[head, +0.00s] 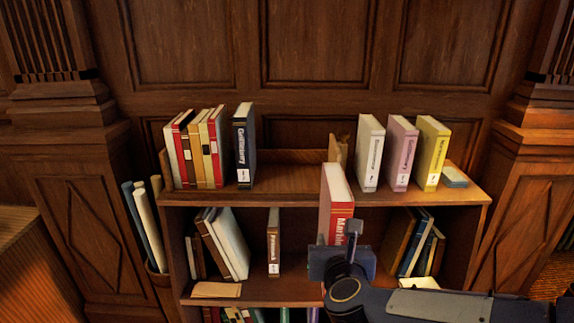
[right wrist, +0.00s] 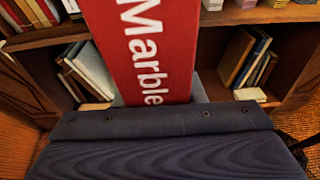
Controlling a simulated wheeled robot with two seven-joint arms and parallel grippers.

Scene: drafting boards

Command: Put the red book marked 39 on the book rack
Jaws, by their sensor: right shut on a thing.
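A red book (head: 338,208) with "Marble" lettering on its spine stands upright in front of the book rack (head: 290,187). My right gripper (head: 340,245) is shut on its lower part. The book's top edge overlaps the front of the rack's top shelf in the head view. The red spine (right wrist: 145,45) fills the upper middle of the right wrist view. No number 39 can be read on it. The fingertips are hidden behind the book and gripper body. My left gripper is not in view.
On the top shelf, a dark book (head: 244,147) and several others stand left; white (head: 370,153), pink (head: 402,153) and yellow (head: 432,153) books stand right. Bare shelf lies between, with a tan upright piece (head: 338,150) at its right end. A brown book (head: 273,243) stands below.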

